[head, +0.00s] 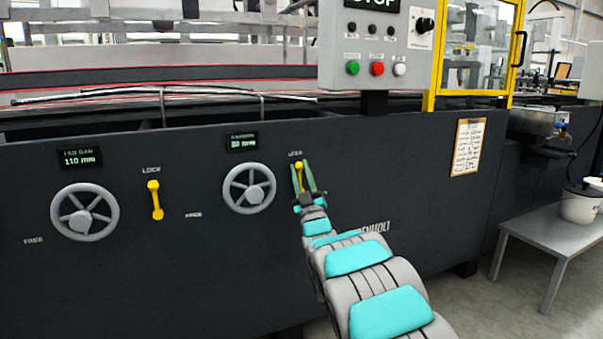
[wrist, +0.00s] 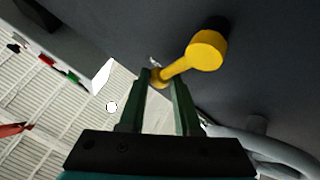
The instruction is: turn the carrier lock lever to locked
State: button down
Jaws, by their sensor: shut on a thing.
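The yellow carrier lock lever (head: 299,174) is on the dark machine panel, right of the carrier handwheel (head: 249,188). It stands about upright, under a LOCK label (head: 295,153). My gripper (head: 301,166) reaches it from below, with its green fingers on either side. In the wrist view, the lever's round hub (wrist: 208,50) is on the panel and its arm slants down to a knob (wrist: 160,78) between the fingertips of my gripper (wrist: 160,76). The gripper is shut on this end. The fingers partly hide the lever in the head view.
A second yellow lever (head: 155,200) and a handwheel (head: 85,212) are on the panel at left. A control box (head: 376,45) with buttons hangs above right. A clipboard (head: 468,147) is farther right. A grey table (head: 550,232) with a white bucket stands at the right edge.

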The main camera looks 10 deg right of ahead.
jog(key=shift+a, duration=0.1)
jog(key=c, duration=0.9)
grip_release()
jog(key=v, duration=0.8)
